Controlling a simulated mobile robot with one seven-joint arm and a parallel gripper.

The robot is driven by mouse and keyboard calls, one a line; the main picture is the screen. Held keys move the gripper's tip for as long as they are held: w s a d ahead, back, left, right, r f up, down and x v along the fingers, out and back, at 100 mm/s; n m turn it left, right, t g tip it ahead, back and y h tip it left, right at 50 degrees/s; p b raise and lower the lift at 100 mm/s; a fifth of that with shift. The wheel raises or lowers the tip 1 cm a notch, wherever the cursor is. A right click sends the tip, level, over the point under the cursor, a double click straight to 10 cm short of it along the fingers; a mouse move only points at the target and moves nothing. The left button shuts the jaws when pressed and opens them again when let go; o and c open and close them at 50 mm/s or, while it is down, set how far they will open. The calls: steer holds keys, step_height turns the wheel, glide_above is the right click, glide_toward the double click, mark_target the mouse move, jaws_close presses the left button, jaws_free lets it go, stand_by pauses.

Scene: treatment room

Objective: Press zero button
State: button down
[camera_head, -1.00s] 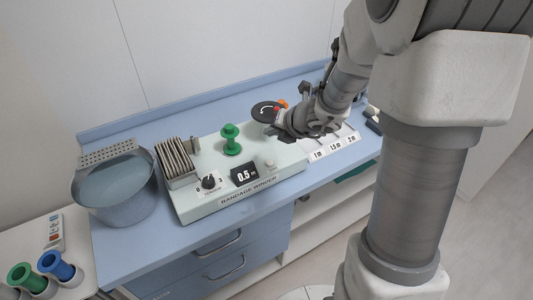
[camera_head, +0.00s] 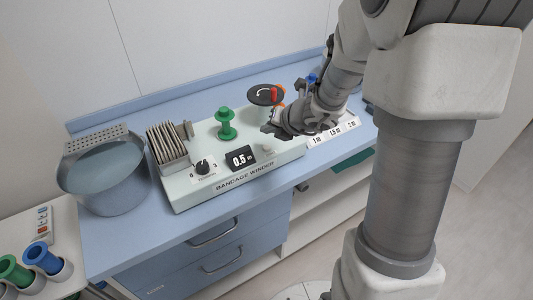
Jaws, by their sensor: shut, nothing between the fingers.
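The bandage winder (camera_head: 222,193) is a pale green box on the blue counter. A green spool (camera_head: 226,124) stands upright on the winder. A black crank disc (camera_head: 264,95) with a red handle is behind my gripper.
A tension knob (camera_head: 203,167) and grey upright plates (camera_head: 167,146) are on the winder's left. A grey-blue bucket (camera_head: 106,178) stands further left. Cards marked 1 m, 1.5 m and 2 m (camera_head: 333,132) lie at right. Green and blue spools (camera_head: 42,256) stand lower left.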

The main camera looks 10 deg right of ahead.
steer(key=shift+f+b, duration=1.15)
steer(key=shift+f, duration=0.55)
stand_by(0.6)
steer(key=shift+f+b, duration=0.4)
steer(key=shift+f+b, duration=0.45)
stand_by(0.6)
steer(key=shift+r, duration=0.15)
steer(key=shift+r+p, duration=0.8)
steer(key=shift+p, duration=0.1)
step_height(320, 180, up, 5)
steer(key=p, duration=0.4)
steer(key=shift+p, duration=0.4)
